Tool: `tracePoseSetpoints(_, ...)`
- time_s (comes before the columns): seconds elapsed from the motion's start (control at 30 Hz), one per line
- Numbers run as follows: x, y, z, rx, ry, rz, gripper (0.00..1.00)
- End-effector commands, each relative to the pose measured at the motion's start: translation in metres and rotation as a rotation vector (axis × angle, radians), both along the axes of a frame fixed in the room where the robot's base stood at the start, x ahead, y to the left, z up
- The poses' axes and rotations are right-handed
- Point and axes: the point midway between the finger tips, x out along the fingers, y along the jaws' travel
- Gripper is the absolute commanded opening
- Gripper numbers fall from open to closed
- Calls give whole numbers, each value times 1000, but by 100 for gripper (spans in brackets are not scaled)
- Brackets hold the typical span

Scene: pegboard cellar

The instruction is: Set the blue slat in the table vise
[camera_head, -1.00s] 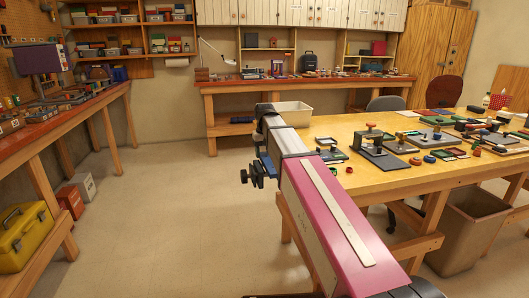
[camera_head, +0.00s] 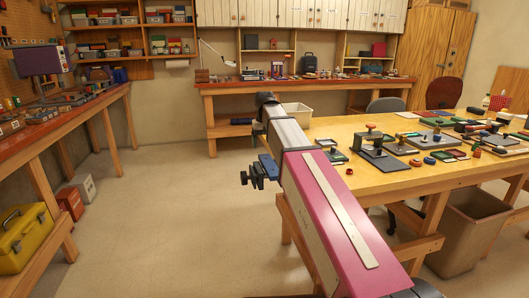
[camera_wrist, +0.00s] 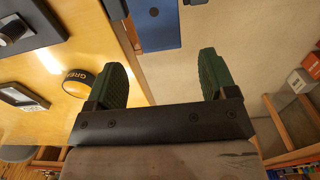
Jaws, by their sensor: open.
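My gripper (camera_wrist: 165,85) is open in the wrist view, its green fingers apart with nothing between the tips. A flat blue piece (camera_wrist: 157,28) with a small round mark lies just beyond the fingers, by the table edge; its far end is out of frame. I cannot tell whether it is the slat or part of the vise. In the head view a blue patch (camera_head: 268,166) shows beside a black clamp with knobs (camera_head: 250,177), likely the table vise, at the table's left edge. My arm hides my gripper and part of this area there.
The yellow table (camera_head: 375,185) holds several stamps and pads. In the wrist view a round tin (camera_wrist: 77,84) and a grey-framed item (camera_wrist: 22,97) stand near the left finger. A bin (camera_head: 468,230) stands under the table.

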Motion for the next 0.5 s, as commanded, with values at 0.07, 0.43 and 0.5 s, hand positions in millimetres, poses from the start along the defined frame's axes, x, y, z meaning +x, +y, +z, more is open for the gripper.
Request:
tracePoseSetpoints(0.07,1,0,18,0,-2,0,78)
tracePoseSetpoints(0.43,1,0,68,0,0,0,78)
tracePoseSetpoints(0.5,0,0,71,0,0,0,78)
